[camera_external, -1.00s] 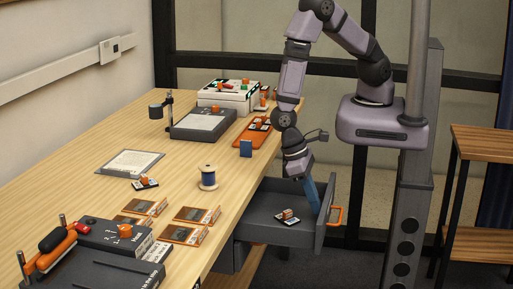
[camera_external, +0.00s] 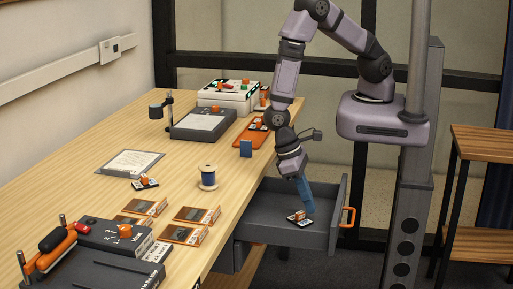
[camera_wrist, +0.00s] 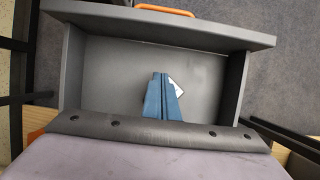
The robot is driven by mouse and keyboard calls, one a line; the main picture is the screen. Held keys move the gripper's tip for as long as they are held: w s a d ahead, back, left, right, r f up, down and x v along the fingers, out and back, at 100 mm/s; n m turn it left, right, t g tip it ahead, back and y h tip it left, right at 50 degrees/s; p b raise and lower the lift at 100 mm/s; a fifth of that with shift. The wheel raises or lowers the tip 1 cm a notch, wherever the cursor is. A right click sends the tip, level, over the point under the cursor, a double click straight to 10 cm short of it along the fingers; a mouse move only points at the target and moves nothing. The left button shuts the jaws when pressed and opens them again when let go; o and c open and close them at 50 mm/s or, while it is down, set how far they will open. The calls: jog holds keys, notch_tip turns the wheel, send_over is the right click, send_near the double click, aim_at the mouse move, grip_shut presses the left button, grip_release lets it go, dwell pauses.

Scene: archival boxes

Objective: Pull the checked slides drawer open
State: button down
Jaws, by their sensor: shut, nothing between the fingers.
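The grey drawer (camera_external: 262,236) stands pulled out from under the wooden desk, with its orange handle (camera_external: 347,216) on the outer front panel. The wrist view shows the drawer's front panel (camera_wrist: 160,28) and the handle (camera_wrist: 165,10) at the top. My gripper (camera_external: 308,210) has blue fingers, shut and empty, pointing down into the drawer, apart from the front panel. In the wrist view the fingertips (camera_wrist: 161,76) lie close together over the drawer floor. A small item with white, black and orange parts (camera_external: 299,218) lies in the drawer, partly hidden by the fingers in the wrist view (camera_wrist: 176,86).
A wooden shelf (camera_external: 480,140) stands at the right. Floor beyond the handle is clear.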

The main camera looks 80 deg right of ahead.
jog(key=v, duration=1)
jog(key=shift+b, duration=0.4)
jog(key=shift+s, duration=0.1)
jog(key=s+d+n+h, duration=0.2)
jog(key=d+n, duration=0.4)
jog(key=d, duration=0.3)
jog(key=w+d+r+m+t+y+p, duration=0.1)
jog(key=w+d+r+m+t, duration=0.1)
jog(key=d+r, duration=0.3)
jog(key=w+d+r+m+t+y, duration=0.1)
jog(key=w+d+r+m+t, duration=0.1)
jog(key=d, duration=0.8)
notch_tip(320, 180, up, 3)
jog(key=shift+w+d+m+p, duration=0.35)
jog(key=shift+w+d+m, duration=0.05)
jog(key=shift+w+m, duration=0.55)
